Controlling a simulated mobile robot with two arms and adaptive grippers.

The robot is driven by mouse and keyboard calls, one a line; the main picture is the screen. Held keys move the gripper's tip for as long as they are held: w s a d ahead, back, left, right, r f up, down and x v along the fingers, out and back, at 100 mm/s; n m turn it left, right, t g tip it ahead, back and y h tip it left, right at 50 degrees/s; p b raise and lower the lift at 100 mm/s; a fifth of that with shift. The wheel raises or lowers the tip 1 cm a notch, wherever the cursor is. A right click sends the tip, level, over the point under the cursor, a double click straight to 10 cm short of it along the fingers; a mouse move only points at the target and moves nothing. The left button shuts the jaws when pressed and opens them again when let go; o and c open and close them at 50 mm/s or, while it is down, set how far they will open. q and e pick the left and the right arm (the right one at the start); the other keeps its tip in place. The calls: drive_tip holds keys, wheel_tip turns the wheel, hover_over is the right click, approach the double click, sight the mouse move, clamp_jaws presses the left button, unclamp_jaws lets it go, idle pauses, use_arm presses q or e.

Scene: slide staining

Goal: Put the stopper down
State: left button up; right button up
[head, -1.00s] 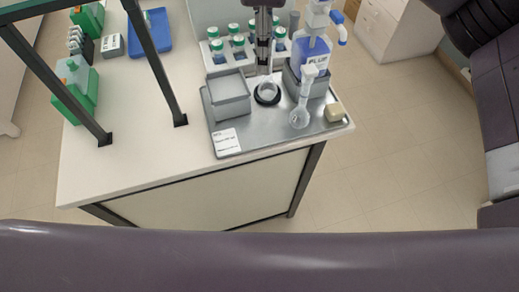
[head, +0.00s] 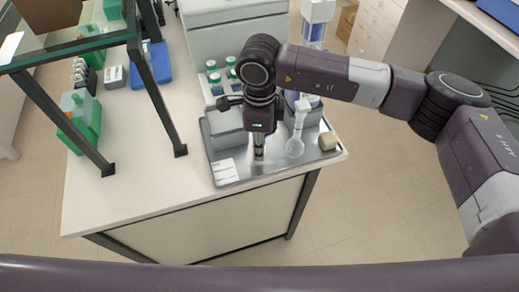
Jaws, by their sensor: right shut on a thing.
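My right gripper (head: 259,152) points down over the front middle of the metal tray (head: 239,178). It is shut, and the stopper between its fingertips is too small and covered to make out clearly. I cannot tell whether the stopper touches the tray. A clear long-necked flask (head: 295,147) stands on the tray just right of the gripper. The small flask with a black ring at its base is now hidden behind my arm. My left gripper is not in view.
On the tray are a grey box (head: 226,128) at left, a white label card (head: 226,171) in front and a beige block (head: 328,140) at right. Green-capped bottles (head: 213,80) stand behind. Dark shelf posts (head: 160,90) rise at left. The front left counter is clear.

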wheel_tip(320, 180, down, 3)
drive_tip(key=shift+r+p, duration=0.2)
drive_tip(key=shift+p, duration=0.15)
drive_tip(key=shift+f, duration=0.3)
drive_tip(key=shift+f+b, duration=0.2)
drive_tip(key=shift+b, duration=0.1)
drive_tip(key=o, duration=0.4)
drive_tip(key=shift+r, duration=0.1)
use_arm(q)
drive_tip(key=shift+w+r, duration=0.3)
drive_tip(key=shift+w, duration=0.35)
use_arm(e)
drive_tip(key=o, duration=0.3)
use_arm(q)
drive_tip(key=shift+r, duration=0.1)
use_arm(e)
drive_tip(key=shift+o, duration=0.2)
